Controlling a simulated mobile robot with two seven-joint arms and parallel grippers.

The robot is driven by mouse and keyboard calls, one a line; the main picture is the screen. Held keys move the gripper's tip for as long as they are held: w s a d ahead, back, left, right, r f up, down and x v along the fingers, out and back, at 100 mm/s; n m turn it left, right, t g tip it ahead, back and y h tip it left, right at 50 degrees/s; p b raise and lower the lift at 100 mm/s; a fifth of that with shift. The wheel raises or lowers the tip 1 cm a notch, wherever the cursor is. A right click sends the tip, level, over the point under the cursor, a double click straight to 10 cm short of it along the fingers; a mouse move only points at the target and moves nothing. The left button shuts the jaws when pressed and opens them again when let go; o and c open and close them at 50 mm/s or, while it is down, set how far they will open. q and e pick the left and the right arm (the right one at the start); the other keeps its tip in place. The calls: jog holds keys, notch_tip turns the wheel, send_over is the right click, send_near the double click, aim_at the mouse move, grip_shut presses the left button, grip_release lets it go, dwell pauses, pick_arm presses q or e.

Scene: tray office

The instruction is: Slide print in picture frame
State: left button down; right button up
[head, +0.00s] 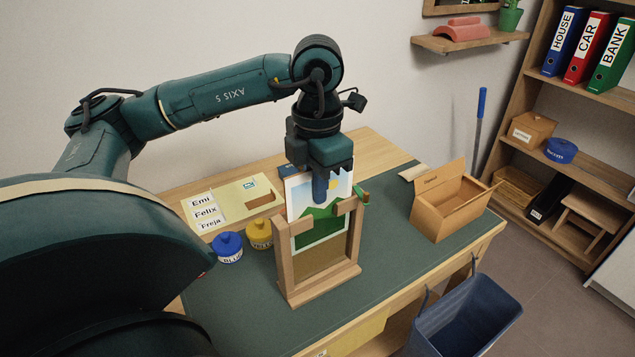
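The wooden picture frame (286,262) stands upright on the dark green desk mat. The print (313,225), a landscape with sky, a yellow sun and green hills, is upright at the frame. Its lower part shows between the frame's side posts and its upper part sticks out above them. Brown backing shows below the print's lower edge. My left gripper (320,188) comes down from above with its fingers at the print's upper part, and looks shut on it. My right gripper is not in view.
A blue pot (227,247) and a yellow pot (258,234) stand left of the frame. Name cards (204,211) lie behind them. An open cardboard box (447,209) is at the right. A dark blue bin (465,320) hangs at the desk's front edge. The mat (393,237) is clear between frame and box.

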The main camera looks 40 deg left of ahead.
aim_at(317, 220)
pick_arm(q)
notch_tip(317, 220, down, 4)
jog(key=b, duration=0.3)
jog(key=shift+r, duration=0.1)
jog(key=shift+f, duration=0.25)
jog(key=shift+s+f+b, duration=0.1)
jog(key=shift+f+b, duration=0.1)
jog(key=shift+b, duration=0.15)
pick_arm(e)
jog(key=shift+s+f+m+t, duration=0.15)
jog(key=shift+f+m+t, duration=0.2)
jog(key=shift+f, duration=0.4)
pick_arm(q)
jog(key=shift+d, duration=0.1)
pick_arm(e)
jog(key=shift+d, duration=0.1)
